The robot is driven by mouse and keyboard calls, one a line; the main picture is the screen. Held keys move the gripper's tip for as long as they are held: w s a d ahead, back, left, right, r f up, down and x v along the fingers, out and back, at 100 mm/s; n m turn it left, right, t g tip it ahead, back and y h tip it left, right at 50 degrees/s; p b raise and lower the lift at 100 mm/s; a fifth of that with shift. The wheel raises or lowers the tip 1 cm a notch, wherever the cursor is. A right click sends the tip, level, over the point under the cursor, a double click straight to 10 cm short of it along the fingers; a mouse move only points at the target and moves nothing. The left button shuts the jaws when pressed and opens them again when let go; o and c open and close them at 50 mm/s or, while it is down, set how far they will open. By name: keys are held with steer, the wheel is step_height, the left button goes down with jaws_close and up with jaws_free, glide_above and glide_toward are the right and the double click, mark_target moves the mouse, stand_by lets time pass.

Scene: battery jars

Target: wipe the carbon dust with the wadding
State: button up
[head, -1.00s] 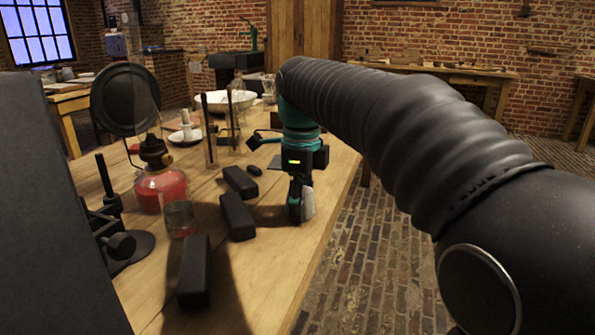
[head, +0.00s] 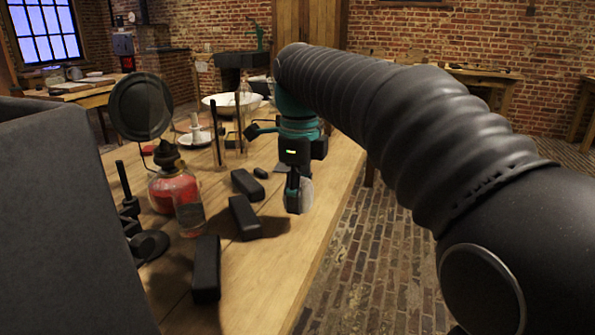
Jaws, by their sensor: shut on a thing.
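My gripper (head: 297,194) is shut on a pale grey-white piece of wadding (head: 306,195). It points down at the right part of the wooden table, near the table's right edge. The fingers hide part of the wadding. I cannot tell whether the wadding touches the table top. A dark patch (head: 272,227) lies on the wood below and left of the gripper. I cannot tell whether it is carbon dust or shadow. No other dust is clearly visible.
Dark blocks (head: 245,217) lie left of my gripper, with another (head: 206,270) nearer. A red lamp (head: 173,190) and a glass (head: 189,212) stand further left. A white bowl (head: 231,104) stands behind. The table's front right (head: 265,280) is bare.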

steer(key=shift+r, duration=1.75)
